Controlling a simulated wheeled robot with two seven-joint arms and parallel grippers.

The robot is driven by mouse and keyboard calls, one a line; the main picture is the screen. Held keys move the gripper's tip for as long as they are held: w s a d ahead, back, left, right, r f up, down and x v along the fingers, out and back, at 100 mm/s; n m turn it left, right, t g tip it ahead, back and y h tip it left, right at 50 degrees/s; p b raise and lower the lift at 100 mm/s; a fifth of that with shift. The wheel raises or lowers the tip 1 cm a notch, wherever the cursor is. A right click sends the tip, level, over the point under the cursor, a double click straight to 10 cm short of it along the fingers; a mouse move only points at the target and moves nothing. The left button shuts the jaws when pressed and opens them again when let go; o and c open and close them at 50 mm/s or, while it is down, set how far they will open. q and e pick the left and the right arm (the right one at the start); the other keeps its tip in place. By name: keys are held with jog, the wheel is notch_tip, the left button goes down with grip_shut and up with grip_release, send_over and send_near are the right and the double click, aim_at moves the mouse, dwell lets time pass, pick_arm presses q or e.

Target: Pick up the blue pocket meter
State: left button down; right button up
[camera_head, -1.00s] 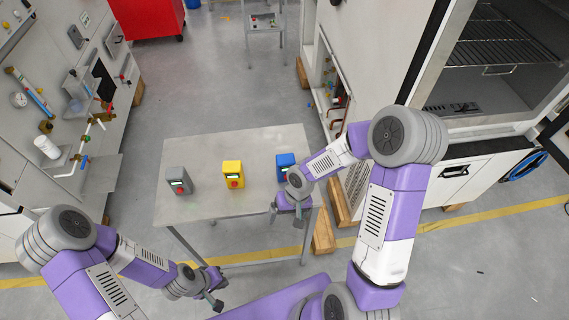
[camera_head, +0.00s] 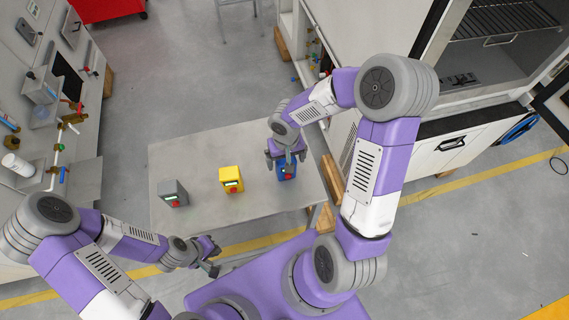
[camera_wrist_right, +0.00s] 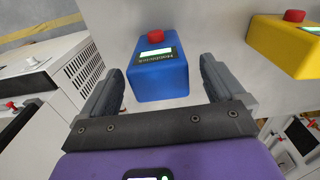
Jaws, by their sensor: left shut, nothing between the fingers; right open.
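The blue pocket meter (camera_head: 287,174) stands on the grey table (camera_head: 205,149) near its right end, partly hidden by my right gripper in the head view. In the right wrist view the blue meter (camera_wrist_right: 159,68), with a small screen and a red button, lies between and just beyond the two open fingers. My right gripper (camera_head: 287,162) is open, over the meter; its fingers (camera_wrist_right: 163,88) do not visibly touch it. My left gripper (camera_head: 214,258) is shut and empty, in front of the table's near edge.
A yellow meter (camera_head: 231,179) stands left of the blue one, and a grey meter (camera_head: 173,193) stands farther left. The yellow meter also shows in the right wrist view (camera_wrist_right: 287,45). White cabinets stand to the right and a lab bench to the left. The table's left rear is clear.

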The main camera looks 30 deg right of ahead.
jog(key=f, duration=0.4)
jog(key=shift+w+d+f+b, duration=0.2)
jog(key=shift+f+b, duration=0.1)
jog(key=shift+f, duration=0.1)
jog(key=shift+r, duration=0.1)
jog(key=c, duration=1.1)
